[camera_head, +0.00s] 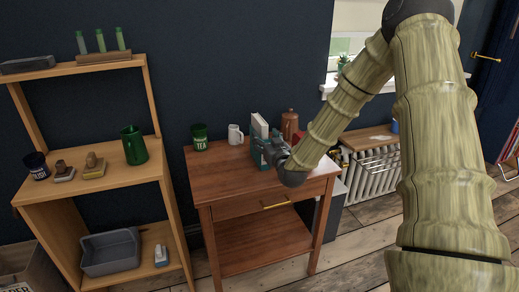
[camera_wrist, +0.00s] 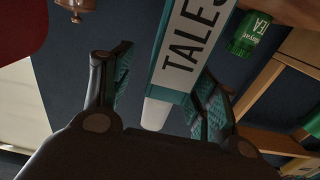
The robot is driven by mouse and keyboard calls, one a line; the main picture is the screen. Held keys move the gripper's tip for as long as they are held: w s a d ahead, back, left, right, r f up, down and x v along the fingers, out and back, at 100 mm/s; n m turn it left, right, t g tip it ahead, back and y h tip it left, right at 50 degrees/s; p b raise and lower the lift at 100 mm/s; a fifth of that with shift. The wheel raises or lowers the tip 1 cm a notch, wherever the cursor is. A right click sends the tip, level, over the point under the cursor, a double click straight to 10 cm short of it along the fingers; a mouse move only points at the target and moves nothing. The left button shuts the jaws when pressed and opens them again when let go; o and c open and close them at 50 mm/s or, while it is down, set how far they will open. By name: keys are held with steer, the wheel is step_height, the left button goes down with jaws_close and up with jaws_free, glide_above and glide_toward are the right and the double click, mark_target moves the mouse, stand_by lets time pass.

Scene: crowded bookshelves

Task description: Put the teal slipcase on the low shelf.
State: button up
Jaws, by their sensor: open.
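The teal slipcase (camera_head: 257,141) stands upright on the brown side table, with white showing at its top. In the wrist view the slipcase (camera_wrist: 187,45) shows a white panel lettered "TALES" with teal edges. My gripper (camera_wrist: 165,80) is open, one teal-padded finger on each side of the slipcase; I cannot tell whether either touches it. In the head view my gripper (camera_head: 272,150) covers part of the slipcase. Two low boards are in view: the side table's lower shelf (camera_head: 262,240), bare, and the wooden bookcase's bottom shelf (camera_head: 135,277).
A white mug (camera_head: 235,135), green TEA tin (camera_head: 199,134) and copper canister (camera_head: 289,122) stand near the slipcase. The bookcase's bottom shelf holds a grey bin (camera_head: 110,252) and a small blue-and-white object (camera_head: 161,256). A drawer handle (camera_head: 275,203) projects from the table front.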

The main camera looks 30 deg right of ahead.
steer(key=shift+a+x, duration=0.15)
steer(key=shift+x, duration=1.15)
steer(key=shift+a+x, duration=0.2)
steer(key=shift+x, duration=1.1)
steer(key=shift+w+r, duration=0.1)
steer(key=shift+c, duration=0.2)
jaws_close()
